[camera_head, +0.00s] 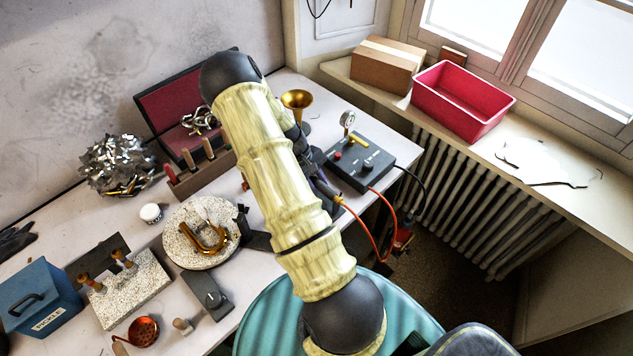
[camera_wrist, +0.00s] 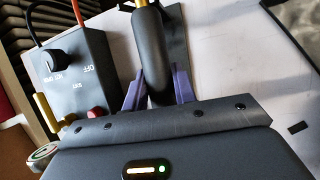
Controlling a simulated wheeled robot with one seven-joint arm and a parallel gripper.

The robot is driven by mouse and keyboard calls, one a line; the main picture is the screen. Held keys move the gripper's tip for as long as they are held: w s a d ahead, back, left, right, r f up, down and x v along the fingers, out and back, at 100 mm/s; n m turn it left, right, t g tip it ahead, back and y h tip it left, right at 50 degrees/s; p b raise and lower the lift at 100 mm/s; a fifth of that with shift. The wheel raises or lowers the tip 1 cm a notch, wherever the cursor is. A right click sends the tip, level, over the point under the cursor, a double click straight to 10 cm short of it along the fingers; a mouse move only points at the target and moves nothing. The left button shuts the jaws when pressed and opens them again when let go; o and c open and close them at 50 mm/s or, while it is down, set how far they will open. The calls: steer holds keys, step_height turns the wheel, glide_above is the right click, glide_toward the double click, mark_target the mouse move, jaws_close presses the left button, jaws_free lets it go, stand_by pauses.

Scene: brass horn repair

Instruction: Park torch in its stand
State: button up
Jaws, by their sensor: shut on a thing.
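My gripper (camera_wrist: 153,92) is shut on the torch (camera_wrist: 149,48); its purple fingers sit on either side of the dark, rounded handle in the wrist view. In the head view my gripper (camera_head: 323,186) is partly behind my arm, left of the control box, and an orange hose (camera_head: 364,224) loops down from the torch area. The torch's nozzle is hidden. A dark bracket with a flat base (camera_head: 258,241) stands right of the round soldering board, partly covered by my arm. It may be the torch stand; I cannot be sure.
The dark control box (camera_head: 360,161) with knobs and a gauge is close to my gripper. A brass bell (camera_head: 296,101) stands behind it. A round speckled board (camera_head: 201,232) holds a brass part. A tool rack (camera_head: 199,172) and blue box (camera_head: 39,296) are farther left.

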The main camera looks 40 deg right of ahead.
steer(key=o, duration=1.1)
steer(key=shift+c, duration=0.2)
steer(key=shift+s, duration=0.15)
steer(key=o, duration=0.5)
steer(key=shift+r+p, duration=2.85)
steer(key=shift+r, duration=1.2)
